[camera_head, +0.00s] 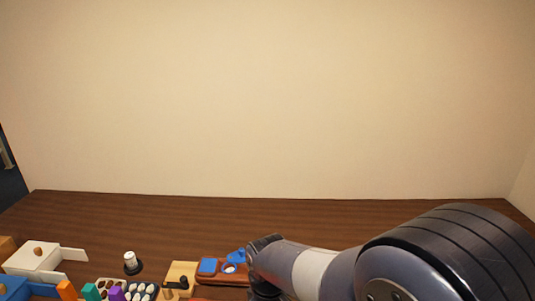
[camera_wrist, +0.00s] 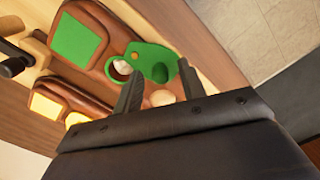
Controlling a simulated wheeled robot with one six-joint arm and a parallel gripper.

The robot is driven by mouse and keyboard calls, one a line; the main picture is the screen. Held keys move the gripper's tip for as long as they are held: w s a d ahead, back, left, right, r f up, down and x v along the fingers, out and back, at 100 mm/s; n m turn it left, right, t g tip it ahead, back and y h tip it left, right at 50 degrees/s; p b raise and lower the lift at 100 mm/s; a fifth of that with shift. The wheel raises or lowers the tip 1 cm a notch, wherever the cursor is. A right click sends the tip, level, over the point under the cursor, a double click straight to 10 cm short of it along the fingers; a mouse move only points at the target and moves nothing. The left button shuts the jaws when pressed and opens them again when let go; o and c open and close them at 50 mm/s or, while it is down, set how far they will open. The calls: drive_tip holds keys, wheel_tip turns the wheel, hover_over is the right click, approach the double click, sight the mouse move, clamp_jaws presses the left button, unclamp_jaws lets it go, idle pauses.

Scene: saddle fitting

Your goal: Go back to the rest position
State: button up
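My gripper (camera_wrist: 161,68) shows in the wrist view with its two dark fingers apart and nothing clearly held between them. A green piece with a rounded outline (camera_wrist: 155,62) lies beyond the fingertips, on or beside a brown base (camera_wrist: 113,28). Small pale round shapes show near and between the fingers; I cannot tell what they are. In the head view my arm reaches in from the lower right, and its fingers are hidden.
A brown base (camera_head: 222,279) with a blue square and a blue piece (camera_head: 237,255) sits left of my wrist. A white box (camera_head: 34,257), a black-based white knob (camera_head: 130,258) and a wooden block (camera_head: 181,274) stand further left. The tabletop (camera_head: 180,220) behind is clear.

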drive_tip(key=shift+r, duration=0.5)
wheel_tip(320, 180, up, 9)
wheel_tip(320, 180, down, 10)
drive_tip(key=shift+s+f, duration=0.1)
drive_tip(key=shift+f, duration=0.15)
drive_tip(key=shift+w+r+m, duration=0.2)
drive_tip(key=shift+w+m, duration=0.05)
drive_tip(key=shift+m, duration=0.05)
drive_tip(key=m, duration=0.1)
drive_tip(key=w+m, duration=0.1)
drive_tip(key=m, duration=0.3)
drive_tip(key=w+m, duration=0.1)
drive_tip(key=m, duration=0.3)
drive_tip(key=shift+w+d, duration=0.2)
drive_tip(key=shift+d, duration=0.1)
drive_tip(key=m, duration=0.2)
drive_tip(key=d+m, duration=0.1)
drive_tip(key=m, duration=0.1)
drive_tip(key=w+m, duration=0.1)
drive_tip(key=m, duration=0.1)
drive_tip(key=shift+d, duration=0.2)
drive_tip(key=m, duration=0.2)
drive_tip(key=d+m, duration=0.1)
drive_tip(key=m, duration=0.2)
drive_tip(key=shift+w+d, duration=0.15)
